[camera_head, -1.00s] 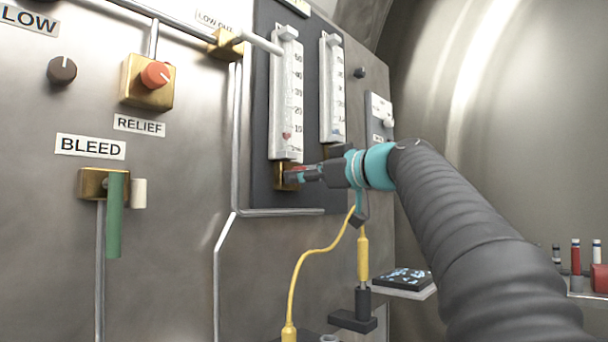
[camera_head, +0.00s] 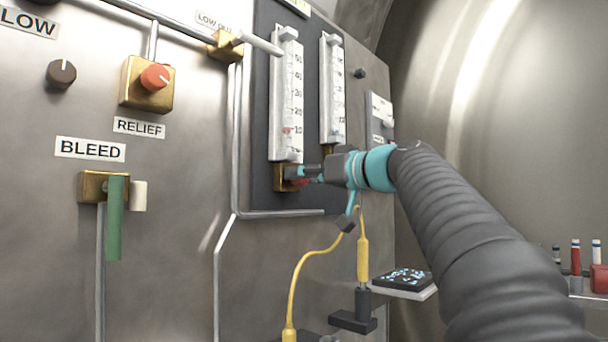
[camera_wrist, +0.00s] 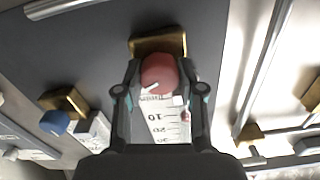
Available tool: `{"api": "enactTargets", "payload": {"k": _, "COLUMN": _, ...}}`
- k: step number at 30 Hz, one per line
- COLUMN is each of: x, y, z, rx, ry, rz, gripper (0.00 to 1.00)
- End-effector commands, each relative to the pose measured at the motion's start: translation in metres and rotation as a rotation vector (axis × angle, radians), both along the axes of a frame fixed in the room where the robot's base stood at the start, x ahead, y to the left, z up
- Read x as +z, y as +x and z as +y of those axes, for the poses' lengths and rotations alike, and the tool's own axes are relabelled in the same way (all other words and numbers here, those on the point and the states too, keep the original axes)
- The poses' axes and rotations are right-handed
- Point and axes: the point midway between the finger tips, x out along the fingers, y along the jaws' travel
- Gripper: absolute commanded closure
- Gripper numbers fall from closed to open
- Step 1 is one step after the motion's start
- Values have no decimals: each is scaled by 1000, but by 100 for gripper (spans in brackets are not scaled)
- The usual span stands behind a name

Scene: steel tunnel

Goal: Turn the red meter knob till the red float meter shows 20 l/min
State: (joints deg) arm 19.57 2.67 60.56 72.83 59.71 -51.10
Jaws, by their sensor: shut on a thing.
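The red meter knob (camera_wrist: 160,73) sits on its brass block (camera_wrist: 172,43) between my fingertips, with a white pointer line on its face. My gripper (camera_head: 302,174) is shut on the knob; in the wrist view its fingers (camera_wrist: 159,76) hold it from both sides. The red float meter (camera_head: 287,95) is the left white tube on the dark panel, above the knob. Its red float (camera_head: 287,130) stands about level with the 10 mark, well below 20. The float also shows beside the 10 in the wrist view (camera_wrist: 186,116). My fingers partly hide the knob in the head view.
A second float meter (camera_head: 333,90) stands to the right, and a blue knob (camera_wrist: 54,122) shows in the wrist view. A metal pipe (camera_head: 237,140) runs left of the panel. A yellow cable (camera_head: 297,270) hangs below my gripper.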

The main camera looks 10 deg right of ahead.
Motion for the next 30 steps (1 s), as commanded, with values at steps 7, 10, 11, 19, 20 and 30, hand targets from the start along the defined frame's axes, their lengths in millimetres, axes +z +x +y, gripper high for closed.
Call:
{"api": "enactTargets", "payload": {"k": 7, "x": 2, "y": 0, "z": -1, "rx": -2, "ry": 117, "rz": 82, "gripper": 96}}
{"api": "enactTargets", "payload": {"k": 10, "x": 2, "y": 0, "z": -1, "rx": -2, "ry": 148, "rz": 104, "gripper": 96}}
{"api": "enactTargets", "payload": {"k": 11, "x": 2, "y": 0, "z": -1, "rx": -2, "ry": 156, "rz": 110, "gripper": 96}}
{"api": "enactTargets", "payload": {"k": 19, "x": 1, "y": 1, "z": -1, "rx": -4, "ry": 188, "rz": 132, "gripper": 96}}
{"api": "enactTargets", "payload": {"k": 20, "x": 1, "y": 1, "z": -1, "rx": -4, "ry": 189, "rz": 133, "gripper": 96}}
{"api": "enactTargets", "payload": {"k": 30, "x": 2, "y": 1, "z": -2, "rx": -4, "ry": 188, "rz": 132, "gripper": 52}}
